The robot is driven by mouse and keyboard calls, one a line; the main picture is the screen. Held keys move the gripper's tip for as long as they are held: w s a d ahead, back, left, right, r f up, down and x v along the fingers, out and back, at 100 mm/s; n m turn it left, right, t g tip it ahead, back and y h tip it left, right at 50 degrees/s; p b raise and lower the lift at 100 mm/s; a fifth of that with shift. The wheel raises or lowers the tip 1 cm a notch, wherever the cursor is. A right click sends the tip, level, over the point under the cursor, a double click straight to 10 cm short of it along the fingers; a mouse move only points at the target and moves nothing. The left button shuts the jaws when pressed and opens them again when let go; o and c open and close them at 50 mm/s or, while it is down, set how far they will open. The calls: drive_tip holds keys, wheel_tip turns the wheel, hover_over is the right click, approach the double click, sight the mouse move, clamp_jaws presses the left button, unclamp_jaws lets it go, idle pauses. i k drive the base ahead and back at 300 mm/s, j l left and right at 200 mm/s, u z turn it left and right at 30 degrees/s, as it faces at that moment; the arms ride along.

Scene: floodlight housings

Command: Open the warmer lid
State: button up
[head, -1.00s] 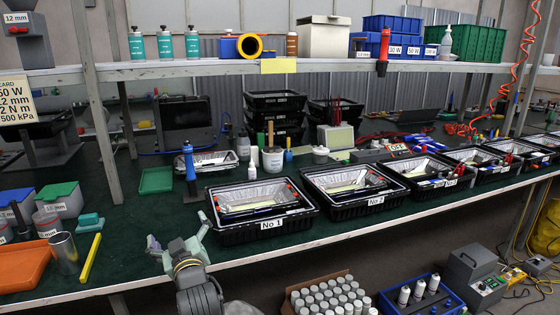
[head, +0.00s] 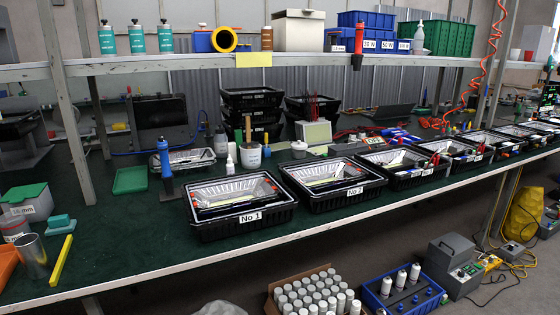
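No thing in view is marked as a warmer, so I cannot tell for sure which one it is. My gripper is out of view.
The green bench (head: 150,233) holds black trays in a row, among them No 1 (head: 243,225) and No 2 (head: 334,198). A blue upright tool (head: 164,165) stands behind. A carton of cans (head: 270,303) and a blue crate (head: 371,303) are on the floor.

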sight(449, 251)
drive_tip(key=z, duration=1.3)
drive_tip(key=i+l+z, duration=0.35)
drive_tip(key=i, duration=0.2)
drive_tip(key=i+l+z, duration=0.35)
drive_tip(key=i, duration=0.25)
drive_tip(key=i+z, duration=0.35)
drive_tip(key=i, duration=0.2)
drive_tip(key=i+u, duration=0.2)
drive_tip(key=i, duration=0.25)
drive_tip(key=i+l+u, duration=0.2)
drive_tip(key=i, duration=0.25)
drive_tip(key=i+l+u, duration=0.15)
drive_tip(key=i, duration=0.25)
drive_tip(key=i+l+u, duration=0.15)
drive_tip(key=u, duration=0.3)
drive_tip(key=i+l+u, duration=0.3)
drive_tip(key=u, duration=0.15)
drive_tip(key=i+l+u, duration=0.25)
drive_tip(key=u, duration=0.15)
drive_tip(key=i+l+u, duration=0.15)
drive_tip(key=l+u, duration=0.3)
drive_tip(key=i+l+u, duration=0.1)
drive_tip(key=l+u, duration=0.35)
drive_tip(key=i+l+u, duration=0.25)
drive_tip(key=i+l, duration=0.15)
drive_tip(key=i, duration=0.15)
